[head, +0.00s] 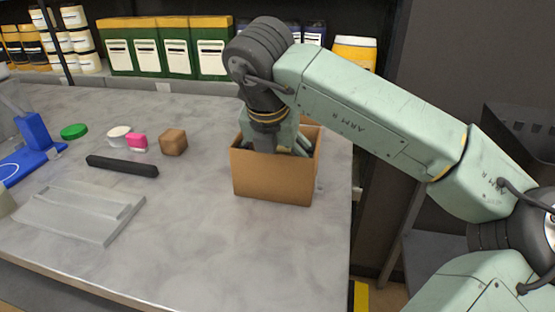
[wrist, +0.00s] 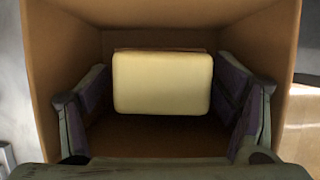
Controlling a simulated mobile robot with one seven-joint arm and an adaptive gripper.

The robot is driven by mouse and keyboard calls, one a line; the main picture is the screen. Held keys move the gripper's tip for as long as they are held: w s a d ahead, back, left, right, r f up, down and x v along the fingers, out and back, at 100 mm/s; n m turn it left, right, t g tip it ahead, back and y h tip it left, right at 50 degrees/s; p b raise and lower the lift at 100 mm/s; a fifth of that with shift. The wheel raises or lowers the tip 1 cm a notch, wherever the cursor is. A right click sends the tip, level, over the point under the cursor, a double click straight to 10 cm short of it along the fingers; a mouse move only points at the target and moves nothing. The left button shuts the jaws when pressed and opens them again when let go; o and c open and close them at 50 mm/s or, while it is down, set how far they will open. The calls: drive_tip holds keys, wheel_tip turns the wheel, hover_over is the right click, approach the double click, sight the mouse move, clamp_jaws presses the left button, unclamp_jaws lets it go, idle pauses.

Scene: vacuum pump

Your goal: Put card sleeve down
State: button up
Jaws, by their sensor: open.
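In the wrist view, a cream, rounded rectangular block (wrist: 162,83), seemingly the card sleeve, is inside a brown open-topped box (wrist: 60,40). My gripper (wrist: 162,105) is open, with one finger on each side of the block and a visible gap at both sides. The fingers are down inside the box. In the head view, the box (head: 272,180) stands near the right edge of the table, and my gripper (head: 290,145) reaches down into it. The block is hidden there by the box walls and my arm.
The grey table (head: 200,240) is clear in front of the box. To the left are a brown cube (head: 173,142), a pink item (head: 137,141), a white round item (head: 118,134), a black bar (head: 122,166), a green lid (head: 74,131) and a clear tray (head: 80,213). Shelved containers stand behind.

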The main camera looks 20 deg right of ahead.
drive_tip(key=p+v, duration=0.4)
drive_tip(key=v, duration=0.6)
drive_tip(key=shift+s+r, duration=0.2)
drive_tip(key=shift+r, duration=0.15)
drive_tip(key=shift+a, duration=0.15)
idle(0.3)
